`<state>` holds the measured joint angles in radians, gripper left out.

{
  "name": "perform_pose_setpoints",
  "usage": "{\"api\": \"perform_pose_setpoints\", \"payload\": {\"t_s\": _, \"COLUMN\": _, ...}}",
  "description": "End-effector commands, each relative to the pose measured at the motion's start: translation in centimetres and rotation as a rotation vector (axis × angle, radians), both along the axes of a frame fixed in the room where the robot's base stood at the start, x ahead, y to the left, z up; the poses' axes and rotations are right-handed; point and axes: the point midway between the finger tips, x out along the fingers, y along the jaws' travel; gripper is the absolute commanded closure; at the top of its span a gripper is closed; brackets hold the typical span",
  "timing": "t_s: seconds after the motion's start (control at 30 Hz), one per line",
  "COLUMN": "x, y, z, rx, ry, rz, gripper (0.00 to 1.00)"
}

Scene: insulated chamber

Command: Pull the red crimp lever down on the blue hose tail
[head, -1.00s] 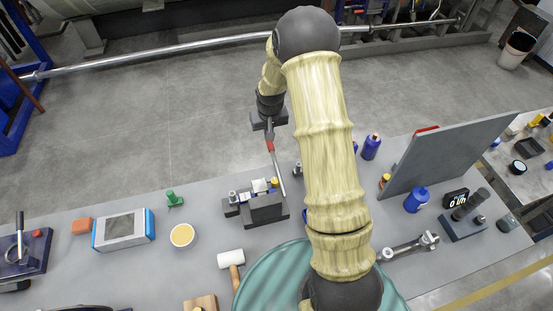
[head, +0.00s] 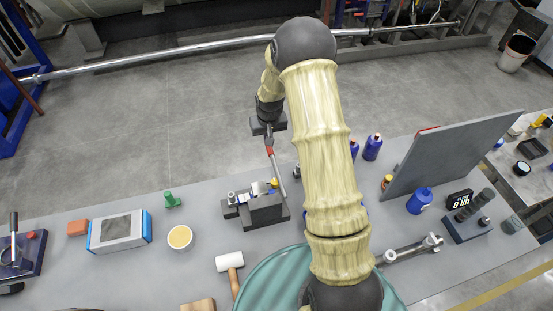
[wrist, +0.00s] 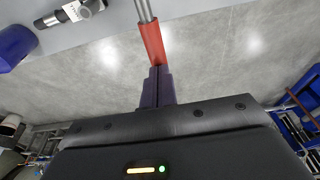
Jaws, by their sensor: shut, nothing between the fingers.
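The red-gripped lever (head: 270,150) stands up from a dark grey block (head: 266,213) on the bench, its metal rod leaning slightly. In the wrist view the red grip (wrist: 152,40) and part of the rod show at the top centre. My gripper (head: 268,135) is at the lever's upper end. In the wrist view its dark fingers (wrist: 157,72) are together, with their tips against or just in front of the grip's end; contact is unclear.
A white mallet (head: 229,261), a yellow-topped cup (head: 180,238) and a blue-white box (head: 120,231) lie left of my arm. Blue bottles (head: 372,147) and a grey upright panel (head: 450,155) stand right. Open floor lies beyond the bench's far edge.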

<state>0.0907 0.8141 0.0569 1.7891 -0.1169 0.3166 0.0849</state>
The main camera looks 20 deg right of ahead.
Motion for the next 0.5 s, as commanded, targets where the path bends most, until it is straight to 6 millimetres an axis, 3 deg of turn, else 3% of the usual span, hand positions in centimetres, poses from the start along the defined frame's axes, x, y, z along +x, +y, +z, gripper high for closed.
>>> {"api": "perform_pose_setpoints", "payload": {"t_s": 0.5, "x": 0.4, "y": 0.0, "z": -2.0, "rx": 0.0, "ry": -0.001, "rz": 0.0, "gripper": 1.0}}
